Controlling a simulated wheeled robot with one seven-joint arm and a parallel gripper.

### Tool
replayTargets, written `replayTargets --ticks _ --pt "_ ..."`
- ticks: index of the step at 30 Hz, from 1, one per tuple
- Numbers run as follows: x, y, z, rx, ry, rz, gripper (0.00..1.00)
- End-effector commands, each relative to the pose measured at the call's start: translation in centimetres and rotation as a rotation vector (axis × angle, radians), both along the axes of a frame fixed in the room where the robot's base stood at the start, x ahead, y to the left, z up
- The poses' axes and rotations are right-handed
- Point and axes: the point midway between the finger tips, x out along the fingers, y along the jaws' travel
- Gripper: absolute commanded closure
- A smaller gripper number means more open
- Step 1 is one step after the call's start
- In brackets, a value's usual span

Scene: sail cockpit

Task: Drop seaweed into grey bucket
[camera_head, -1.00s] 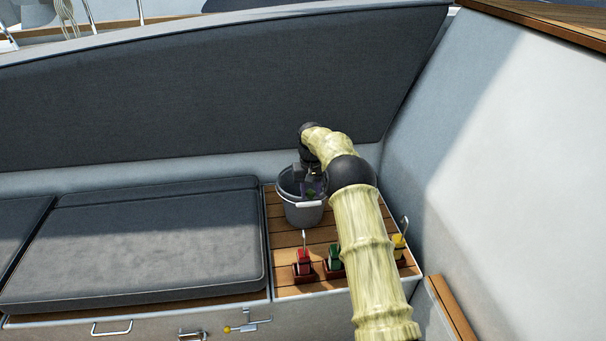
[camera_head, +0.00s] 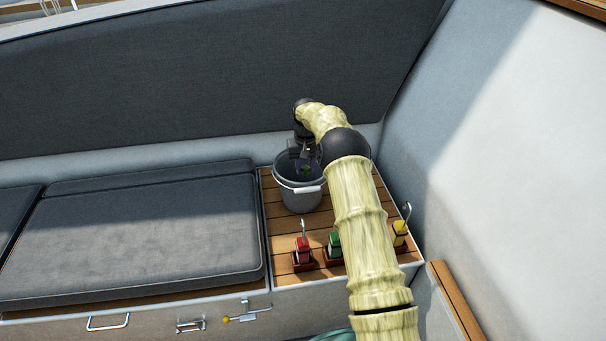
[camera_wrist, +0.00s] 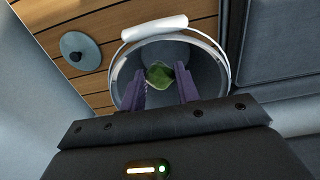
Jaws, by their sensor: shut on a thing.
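The grey bucket (camera_head: 299,198) stands on the slatted wood at the corner of the bench, with its white handle grip at the front. In the wrist view its rim (camera_wrist: 115,75) and handle grip (camera_wrist: 153,28) surround the view of my fingers. My gripper (camera_wrist: 162,84) has purple fingers pointing down over the bucket's mouth. It is shut on the green seaweed (camera_wrist: 160,75), which shows between the fingertips against the bucket's grey inside. In the head view the seaweed (camera_head: 306,169) is a small green patch at the bucket's opening. How deep it sits is hard to tell.
Red (camera_head: 302,252), green (camera_head: 334,246) and yellow (camera_head: 400,234) lever-like fittings stand on the wood in front of the bucket. A dark cushion (camera_head: 140,225) lies to the left. A dark backrest (camera_head: 200,85) rises behind, and a pale wall (camera_head: 490,150) stands right.

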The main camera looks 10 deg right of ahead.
Motion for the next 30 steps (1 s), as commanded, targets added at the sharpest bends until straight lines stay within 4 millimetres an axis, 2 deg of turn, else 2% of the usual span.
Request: replayTargets --ticks 3,7,18,26,30 --pt "-0.1 0.1 -2.5 0.0 0.004 0.002 0.9" --pt "0.0 0.2 -4.3 0.0 0.002 0.002 0.9" --pt "0.0 0.2 -4.9 0.0 0.0 0.002 0.9" --pt "-0.1 0.2 -8.1 0.001 0.002 0.003 0.9" --pt "0.0 0.5 -8.5 0.0 0.0 0.007 0.9"
